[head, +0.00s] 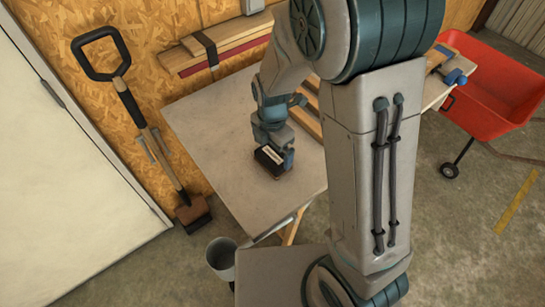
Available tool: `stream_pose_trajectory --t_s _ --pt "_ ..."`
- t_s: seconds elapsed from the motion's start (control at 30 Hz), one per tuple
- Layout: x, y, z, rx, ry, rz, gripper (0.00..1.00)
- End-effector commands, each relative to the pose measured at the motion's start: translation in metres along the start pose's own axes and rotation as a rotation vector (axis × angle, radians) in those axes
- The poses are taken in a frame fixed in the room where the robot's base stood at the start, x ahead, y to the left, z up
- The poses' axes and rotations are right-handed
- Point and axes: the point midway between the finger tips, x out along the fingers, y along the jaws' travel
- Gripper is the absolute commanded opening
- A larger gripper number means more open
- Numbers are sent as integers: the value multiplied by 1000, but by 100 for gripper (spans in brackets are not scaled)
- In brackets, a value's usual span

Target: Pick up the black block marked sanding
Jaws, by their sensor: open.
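A black block (267,164) with a white label on its top lies on the grey workbench (207,144), near its front left part. The label's writing is too small to read. My gripper (274,154) is right at the block, pointing down, with one finger visible at the block's right side. The other finger is hidden or hard to make out. The gripper is open, and I cannot tell whether it touches the block. The block appears to rest on the benchtop.
A shovel (143,120) leans on the left wall. A grey bucket (222,255) stands below the front edge. A red cart (497,85) stands right. The bench's left part is clear.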

Motion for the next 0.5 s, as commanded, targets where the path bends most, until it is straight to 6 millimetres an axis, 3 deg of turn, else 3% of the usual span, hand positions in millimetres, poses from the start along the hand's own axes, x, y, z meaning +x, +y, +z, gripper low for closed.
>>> stream_pose_trajectory --t_s 0.2,0.5 --pt "27 -2 0 0 2 -4 100" --pt "36 -2 1 1 0 0 100"
